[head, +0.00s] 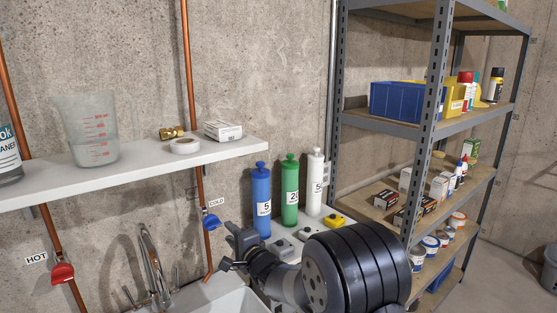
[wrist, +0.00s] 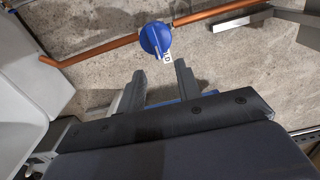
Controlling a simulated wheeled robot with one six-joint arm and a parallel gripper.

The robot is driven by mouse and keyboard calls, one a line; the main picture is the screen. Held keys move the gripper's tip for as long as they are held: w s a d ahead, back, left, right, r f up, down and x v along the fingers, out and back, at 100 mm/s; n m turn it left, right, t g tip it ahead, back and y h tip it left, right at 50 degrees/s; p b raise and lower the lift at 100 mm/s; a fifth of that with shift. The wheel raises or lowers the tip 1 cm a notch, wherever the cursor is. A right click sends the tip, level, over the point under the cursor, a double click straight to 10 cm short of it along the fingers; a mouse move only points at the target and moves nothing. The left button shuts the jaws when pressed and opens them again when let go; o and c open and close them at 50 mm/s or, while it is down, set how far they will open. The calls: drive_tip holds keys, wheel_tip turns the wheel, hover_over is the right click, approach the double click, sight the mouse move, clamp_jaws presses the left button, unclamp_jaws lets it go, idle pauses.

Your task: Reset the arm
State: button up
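My gripper (head: 229,252) is in front of the wall above the sink, at the end of my dark arm. In the wrist view its two fingers (wrist: 159,80) stand apart with nothing seen between them, so it is open. The blue valve handle (head: 211,220) on the cold pipe is close by, up and to the left of the gripper in the head view. In the wrist view the blue handle (wrist: 155,38) lies just beyond the fingertips, apart from them. My arm hides part of the counter and shelf.
A white shelf (head: 140,170) with a measuring jug (head: 88,130) is above left. The sink faucet (head: 153,265) and red hot valve (head: 62,272) are left. Blue, green and white bottles (head: 290,190) stand behind my arm. A metal rack (head: 428,130) is at right.

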sight(221, 224)
drive_tip(key=w+a+n, duration=0.2)
drive_tip(key=w, duration=0.1)
drive_tip(key=shift+w+a+r, duration=0.2)
drive_tip(key=shift+w+a, duration=0.1)
drive_tip(key=shift+a, duration=0.1)
drive_tip(key=n, duration=0.3)
drive_tip(key=shift+a+r+n, duration=0.1)
drive_tip(key=shift+r+n, duration=0.1)
drive_tip(key=shift+n, duration=0.1)
drive_tip(key=n, duration=0.1)
drive_tip(key=n+b, duration=0.1)
drive_tip(key=n, duration=0.2)
drive_tip(key=shift+s+a+r, duration=0.15)
drive_tip(key=shift+r, duration=0.15)
drive_tip(key=n, duration=0.1)
drive_tip(key=n+b, duration=0.1)
drive_tip(key=n, duration=0.2)
drive_tip(key=shift+s+a+r+b, duration=0.2)
drive_tip(key=shift+a+b, duration=0.05)
drive_tip(key=shift+b, duration=0.15)
drive_tip(key=shift+s+a+r+n+b, duration=0.15)
drive_tip(key=shift+n+b, duration=0.3)
drive_tip(key=shift+n, duration=0.7)
drive_tip(key=shift+s+a+n+b, duration=0.15)
drive_tip(key=shift+n+b, duration=0.25)
drive_tip(key=shift+n, duration=0.75)
drive_tip(key=shift+w, duration=0.1)
